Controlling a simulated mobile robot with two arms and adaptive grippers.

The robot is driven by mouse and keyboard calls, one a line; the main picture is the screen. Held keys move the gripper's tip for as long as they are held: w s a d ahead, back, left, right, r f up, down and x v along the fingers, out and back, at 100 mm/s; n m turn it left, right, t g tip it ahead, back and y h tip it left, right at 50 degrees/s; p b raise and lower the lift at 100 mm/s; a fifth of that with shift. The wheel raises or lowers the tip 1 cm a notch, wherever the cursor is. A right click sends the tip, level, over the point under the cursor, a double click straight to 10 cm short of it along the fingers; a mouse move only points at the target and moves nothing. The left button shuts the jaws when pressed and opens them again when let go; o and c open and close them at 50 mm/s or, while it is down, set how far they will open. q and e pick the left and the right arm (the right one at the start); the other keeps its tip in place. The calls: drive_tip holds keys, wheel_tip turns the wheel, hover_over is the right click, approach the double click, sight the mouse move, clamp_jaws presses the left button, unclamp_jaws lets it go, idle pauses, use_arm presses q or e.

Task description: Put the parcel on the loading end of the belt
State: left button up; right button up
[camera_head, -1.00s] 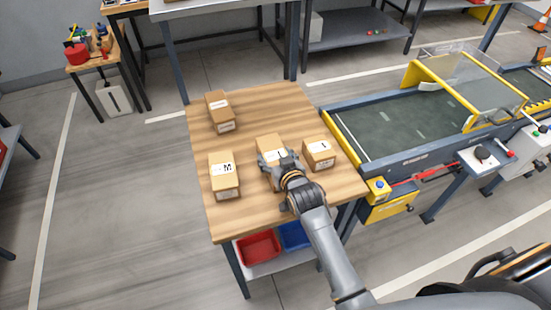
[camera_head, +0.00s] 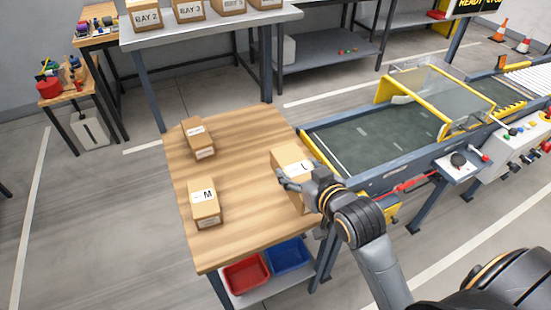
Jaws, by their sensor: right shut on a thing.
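My right gripper (camera_head: 301,177) is shut on a cardboard parcel (camera_head: 289,158) with a white label on top, partly hidden by the fingers. The parcel appears raised above the right side of the wooden table (camera_head: 245,140), close to the belt. That end is clear. My left gripper is not in view.
Two other parcels stand on the table: one at the back left (camera_head: 198,138) and one marked M (camera_head: 204,203). A yellow-framed clear guard (camera_head: 425,95) spans the belt farther along. Red (camera_head: 246,274) and blue (camera_head: 289,255) bins sit under the table.

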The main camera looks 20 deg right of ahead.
drive_tip(key=s+a+r, duration=0.2)
drive_tip(key=a+r, duration=0.1)
drive_tip(key=a, duration=0.1)
drive_tip(key=b, duration=0.1)
hover_over(256, 188)
drive_tip(key=f, duration=1.1)
drive_tip(key=shift+s+a+f, duration=0.1)
drive_tip(key=shift+s+a, duration=0.05)
drive_tip(key=shift+s, duration=0.15)
drive_tip(key=shift+w+f, duration=0.15)
drive_tip(key=shift+f, duration=0.05)
drive_tip(key=shift+w+f, duration=0.15)
drive_tip(key=shift+f, duration=0.75)
drive_tip(key=shift+w+f, duration=0.1)
drive_tip(key=shift+f, duration=0.8)
drive_tip(key=shift+f, duration=0.1)
drive_tip(key=o, duration=1.5)
drive_tip(key=shift+s+f, duration=0.1)
